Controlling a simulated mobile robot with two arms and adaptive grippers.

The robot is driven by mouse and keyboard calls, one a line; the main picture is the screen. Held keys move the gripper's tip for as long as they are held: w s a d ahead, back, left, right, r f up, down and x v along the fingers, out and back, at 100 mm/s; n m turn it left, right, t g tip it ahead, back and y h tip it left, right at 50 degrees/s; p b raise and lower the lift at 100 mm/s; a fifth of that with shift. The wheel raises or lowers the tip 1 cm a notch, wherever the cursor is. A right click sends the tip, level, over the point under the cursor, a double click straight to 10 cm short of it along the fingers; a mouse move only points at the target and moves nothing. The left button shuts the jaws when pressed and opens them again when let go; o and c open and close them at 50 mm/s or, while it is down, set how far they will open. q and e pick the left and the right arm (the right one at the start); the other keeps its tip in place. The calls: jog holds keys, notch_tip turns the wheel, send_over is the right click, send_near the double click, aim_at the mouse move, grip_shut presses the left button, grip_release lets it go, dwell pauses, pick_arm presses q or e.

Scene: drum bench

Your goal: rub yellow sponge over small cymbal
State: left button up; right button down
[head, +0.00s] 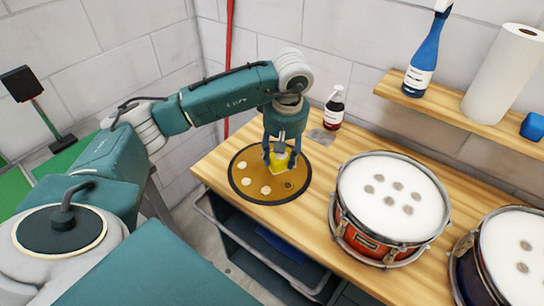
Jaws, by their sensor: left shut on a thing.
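The small cymbal (270,189) is a brown-gold disc with a dark rim, lying on the wooden bench at its left end. Several pale spots and a darker one show on its face. My left gripper (281,160) points down over the upper part of the cymbal and is shut on the yellow sponge (280,162). The sponge is at the cymbal's face, but I cannot tell whether it touches. The fingers hide part of the sponge. My right gripper is not in view.
A red drum (386,251) with a spotted white head stands right of the cymbal, and a blue drum (514,262) beyond it. A dark red bottle (334,107) stands behind. A wall shelf (440,109) holds a blue spray bottle (427,50) and paper roll (505,72).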

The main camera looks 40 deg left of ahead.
pick_arm(q)
jog(key=r+n, duration=0.1)
jog(key=n, duration=0.1)
jog(key=shift+w+d+r+n+g, duration=0.3)
jog(key=shift+w+d+r+n, duration=0.05)
jog(key=shift+w+d+n, duration=0.05)
jog(key=shift+f, duration=0.45)
jog(key=shift+f+b, duration=0.95)
jog(key=shift+f, duration=0.55)
